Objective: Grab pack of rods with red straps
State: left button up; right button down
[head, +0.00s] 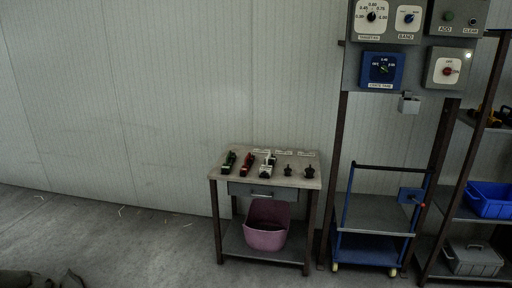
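On the worktable (312,182) in the head view lies a short, dark bundle with red on it (247,163); it could be the pack with red straps, but it is too small to make out rods or straps. A similar bundle with green (229,161) lies to its left. A white, black and reddish item (267,166) lies to its right. Neither of my grippers can be made out in the view.
Two small black items (287,170) stand further right on the table. A pink bin (266,226) is on its lower shelf. A blue cart (368,249) and a shelf rack (447,215) stand to the right. Dark shapes (40,279) at bottom left are unclear. The left floor is mostly open.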

aim_at(248, 162)
jog(key=i+j+u, duration=0.2)
jog(key=i, duration=0.9)
jog(key=i+j+z, duration=0.2)
jog(key=i+z, duration=0.2)
jog(key=i+j+z, duration=1.15)
jog(key=j, duration=0.15)
jog(key=k+l, duration=0.05)
jog(key=k, duration=0.05)
